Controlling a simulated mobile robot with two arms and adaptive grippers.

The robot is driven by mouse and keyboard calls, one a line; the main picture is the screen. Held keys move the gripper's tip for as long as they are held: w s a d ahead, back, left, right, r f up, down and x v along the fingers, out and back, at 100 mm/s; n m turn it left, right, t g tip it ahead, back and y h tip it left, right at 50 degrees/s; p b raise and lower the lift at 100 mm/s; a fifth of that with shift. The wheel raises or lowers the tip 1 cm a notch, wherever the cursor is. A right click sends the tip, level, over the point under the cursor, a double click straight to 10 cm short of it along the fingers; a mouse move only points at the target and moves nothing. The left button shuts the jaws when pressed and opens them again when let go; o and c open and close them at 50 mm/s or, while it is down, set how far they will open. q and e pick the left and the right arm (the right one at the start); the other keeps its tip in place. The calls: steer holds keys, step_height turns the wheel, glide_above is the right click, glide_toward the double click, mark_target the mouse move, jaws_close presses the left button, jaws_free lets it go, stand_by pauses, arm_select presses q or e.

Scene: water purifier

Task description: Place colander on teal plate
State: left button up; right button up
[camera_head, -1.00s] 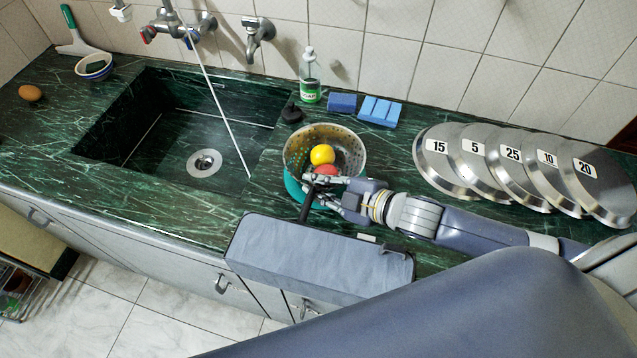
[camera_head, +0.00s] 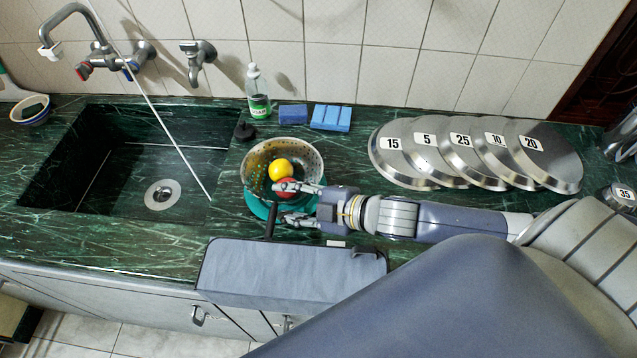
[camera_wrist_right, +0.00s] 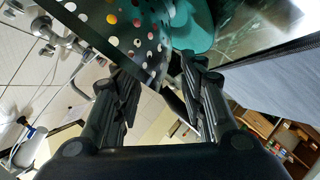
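The perforated metal colander (camera_head: 308,152) is on the counter right of the sink, with a yellow fruit (camera_head: 281,170) and a red fruit (camera_head: 283,187) inside. The teal plate (camera_head: 258,207) shows below the colander's front; the colander appears to sit over it, but the contact is hidden. My right gripper (camera_head: 284,203) is at the colander's front right side, its fingers spread apart. In the right wrist view the colander wall (camera_wrist_right: 125,40) reaches down near the gap between the fingers, and the teal plate (camera_wrist_right: 195,28) is beside it. My left gripper is out of view.
Several numbered metal lids (camera_head: 405,155) overlap to the right. A soap bottle (camera_head: 258,95) and blue sponges (camera_head: 330,118) stand behind the colander. The sink (camera_head: 130,165) is left. A grey box-like object (camera_head: 290,275) with a black handle is in front.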

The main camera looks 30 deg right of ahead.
steer(key=v, duration=0.9)
steer(key=shift+s+d, duration=0.2)
steer(key=shift+r, duration=0.1)
stand_by(0.4)
